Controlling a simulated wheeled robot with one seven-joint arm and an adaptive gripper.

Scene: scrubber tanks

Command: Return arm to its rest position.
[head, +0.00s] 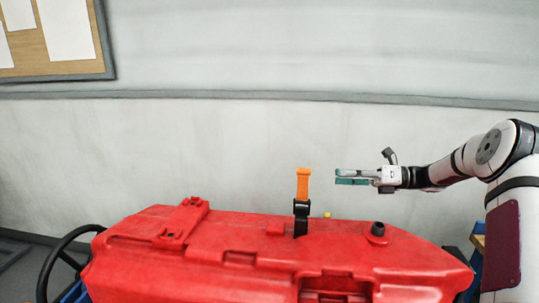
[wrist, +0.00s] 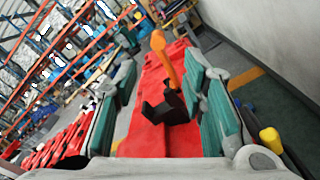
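My gripper (head: 339,177) is at the end of my arm, stretched leftward in the head view, above the red tank (head: 160,250). Its teal-padded fingers stand apart with nothing held. In the wrist view the gripper (wrist: 162,78) also shows a wide gap between its fingers. An orange handle (head: 303,184) on a black buckle (head: 301,212) stands upright on the tank, left of the fingertips and apart from them in the head view. In the wrist view the orange handle (wrist: 165,60) and black buckle (wrist: 165,110) appear through the finger gap.
A black cap (head: 378,229) sits on the tank's right part, with a small yellow piece (head: 327,215) behind the tank top. A black steering wheel (head: 62,262) is at left. A pale wall (head: 230,140) stands behind; the wrist view shows racks (wrist: 50,60) at left.

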